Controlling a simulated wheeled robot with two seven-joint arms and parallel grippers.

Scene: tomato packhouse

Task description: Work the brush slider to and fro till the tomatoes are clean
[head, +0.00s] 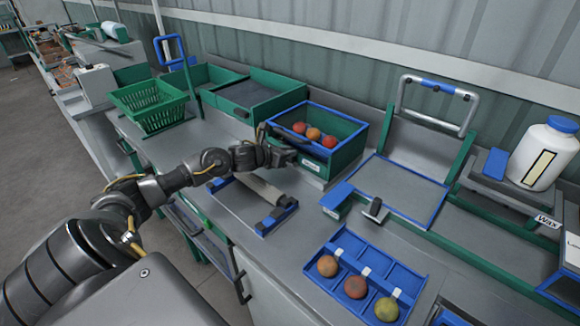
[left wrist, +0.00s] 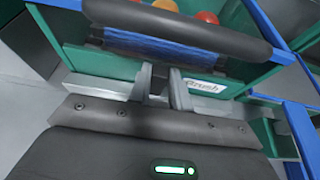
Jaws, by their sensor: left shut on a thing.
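The brush box (head: 345,161) is a green box with a blue rim and a "Brush" label on its front. Several red and orange tomatoes (head: 314,134) lie inside it; some also show at the top of the left wrist view (left wrist: 166,5). My left gripper (head: 290,156) is at the front left of the box, shut on the brush slider. In the left wrist view, the slider shows as a dark bar (left wrist: 180,24) with a blue strip under it, and my grey fingers (left wrist: 162,86) meet it from below. The grasp itself is partly hidden. My right gripper is out of view.
A blue tray (head: 337,256) with three tomatoes lies at the front. A flat grey panel with a blue edge (head: 400,190) is right of the box. A green basket (head: 150,106) stands at left, and a white bottle (head: 543,153) at right. A grey roller (head: 258,188) lies below my arm.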

